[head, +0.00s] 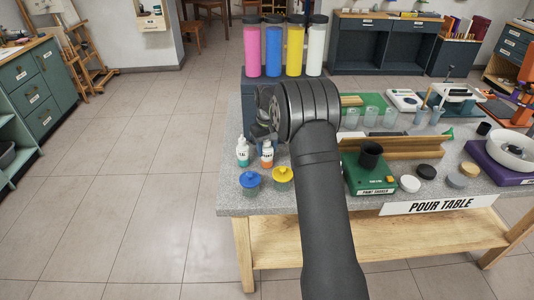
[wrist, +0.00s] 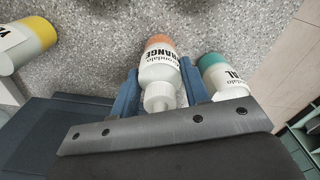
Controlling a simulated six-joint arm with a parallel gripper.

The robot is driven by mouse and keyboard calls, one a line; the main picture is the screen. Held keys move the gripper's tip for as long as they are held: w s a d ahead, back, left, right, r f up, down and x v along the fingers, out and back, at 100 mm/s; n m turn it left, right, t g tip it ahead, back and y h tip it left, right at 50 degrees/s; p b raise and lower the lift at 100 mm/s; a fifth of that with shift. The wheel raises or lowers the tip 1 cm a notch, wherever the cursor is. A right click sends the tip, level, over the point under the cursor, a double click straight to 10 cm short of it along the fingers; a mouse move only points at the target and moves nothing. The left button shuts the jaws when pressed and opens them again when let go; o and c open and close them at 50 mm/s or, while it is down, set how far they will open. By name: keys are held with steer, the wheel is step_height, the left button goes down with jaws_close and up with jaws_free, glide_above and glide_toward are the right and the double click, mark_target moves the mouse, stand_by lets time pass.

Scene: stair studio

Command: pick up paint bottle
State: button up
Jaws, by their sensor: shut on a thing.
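A white paint bottle with an orange base (wrist: 160,62), its label partly reading "ORANGE", is between the two blue fingers of my gripper (wrist: 159,78) in the wrist view. My gripper is shut on it, a finger on each side. In the head view this orange bottle (head: 267,154) is at the near left of the pour table (head: 228,200), and my gripper (head: 264,134) is just above and behind it, partly hidden. A white bottle with a teal base (wrist: 222,73) is close beside the right finger; in the head view the teal bottle (head: 242,152) is left of the orange one.
A blue-lidded jar (head: 250,181) and a yellow-lidded jar (head: 283,175) stand in front. Tall pink (head: 252,48), blue, yellow and white bottles are behind. A green paint shaker (head: 367,175) is right of my arm.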

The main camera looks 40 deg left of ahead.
steer(key=shift+r, duration=0.6)
steer(key=r, duration=0.2)
steer(key=d+r, duration=0.1)
steer(key=shift+w+r, duration=0.25)
steer(key=shift+r, duration=0.1)
steer(key=w+d+r, duration=0.1)
steer(key=d+r, duration=0.2)
steer(key=r, duration=0.1)
steer(key=w+d+r, duration=0.1)
steer(key=d+r, duration=0.2)
steer(key=r, duration=0.1)
steer(key=w+d+r, duration=0.1)
steer(key=d+r, duration=0.3)
steer(key=shift+w, duration=0.25)
